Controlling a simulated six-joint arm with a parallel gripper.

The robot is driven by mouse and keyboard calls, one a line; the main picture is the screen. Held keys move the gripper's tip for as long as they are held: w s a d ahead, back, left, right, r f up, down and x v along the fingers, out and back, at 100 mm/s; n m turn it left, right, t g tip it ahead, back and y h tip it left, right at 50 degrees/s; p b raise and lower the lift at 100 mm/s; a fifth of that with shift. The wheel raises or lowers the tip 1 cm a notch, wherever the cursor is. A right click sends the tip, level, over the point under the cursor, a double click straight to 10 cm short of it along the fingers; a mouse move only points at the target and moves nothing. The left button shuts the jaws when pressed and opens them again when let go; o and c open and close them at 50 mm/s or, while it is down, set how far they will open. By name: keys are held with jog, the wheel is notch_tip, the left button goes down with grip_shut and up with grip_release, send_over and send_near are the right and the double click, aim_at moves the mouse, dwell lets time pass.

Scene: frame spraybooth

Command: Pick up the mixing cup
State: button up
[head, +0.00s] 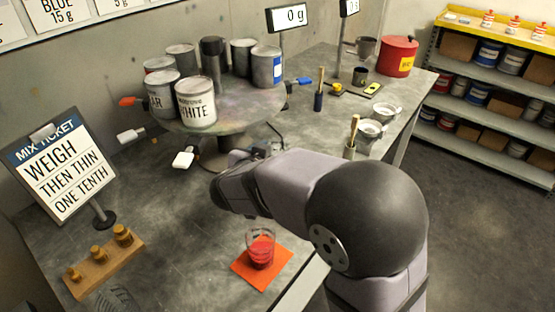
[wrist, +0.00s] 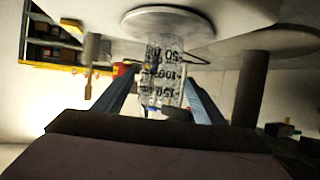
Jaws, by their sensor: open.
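A clear graduated cup (wrist: 162,62) with dark measuring marks, probably the mixing cup, shows upside down in the wrist view. It stands on a round pale pan (wrist: 185,20) and looks empty. My gripper (wrist: 160,80) is open, its two blue-grey fingers either side of the cup; I cannot tell whether they touch it. In the head view my arm hides this cup and the gripper. Another clear cup with red contents (head: 261,249) stands on an orange mat (head: 244,272) at the front of the bench.
A turntable (head: 262,112) carries several tins, including one marked WHITE (head: 196,102). A ticket stand (head: 58,165) and a wooden weight block (head: 108,266) are at left. Small bowls (head: 371,128), a brush pot (head: 349,151) and a red can (head: 397,56) are at right.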

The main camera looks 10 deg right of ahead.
jog(key=c, duration=1.1)
jog(key=shift+r, duration=0.1)
jog(key=shift+r, duration=0.7)
notch_tip(320, 180, up, 2)
jog(key=shift+r+p, duration=0.1)
jog(key=shift+p, duration=0.35)
jog(key=s+a, duration=0.4)
jog(key=s, duration=0.4)
jog(key=s+a+b, duration=0.1)
jog(key=s+a, duration=0.3)
jog(key=s, duration=0.4)
jog(key=shift+a, duration=0.25)
